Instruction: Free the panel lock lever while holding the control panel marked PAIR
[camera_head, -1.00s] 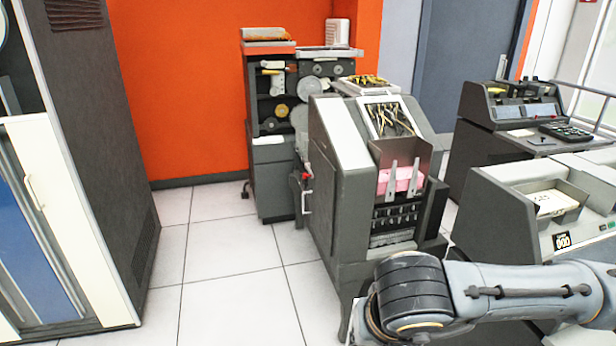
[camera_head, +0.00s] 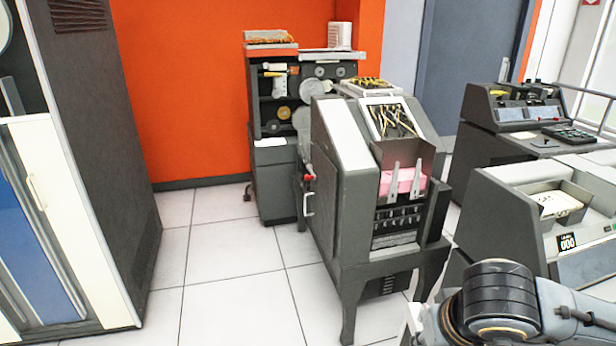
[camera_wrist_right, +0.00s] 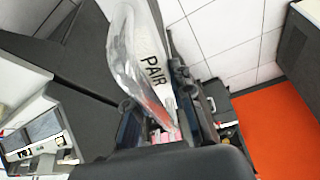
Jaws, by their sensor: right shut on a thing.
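In the right wrist view, a pale panel marked PAIR (camera_wrist_right: 152,62) with a glossy clear layer lies between the dark fingers of my right gripper (camera_wrist_right: 165,122), which is shut on it. Pink and red bits show near the fingertips. In the head view only my right arm shows, at the lower right; its gripper is out of the frame. My left gripper is in no view. A grey machine (camera_head: 345,150) stands at the centre with a wired plugboard (camera_head: 392,122) on its sloped top. A red-tipped lever (camera_head: 309,178) sits on its left side; I cannot tell whether it is the panel lock lever.
A pink card stack (camera_head: 402,181) sits in the machine's front. A dark cabinet with reels (camera_head: 268,150) stands behind it, against the orange wall. A tall cabinet (camera_head: 95,130) is at left, and a grey console (camera_head: 530,215) at right. The tiled floor between is clear.

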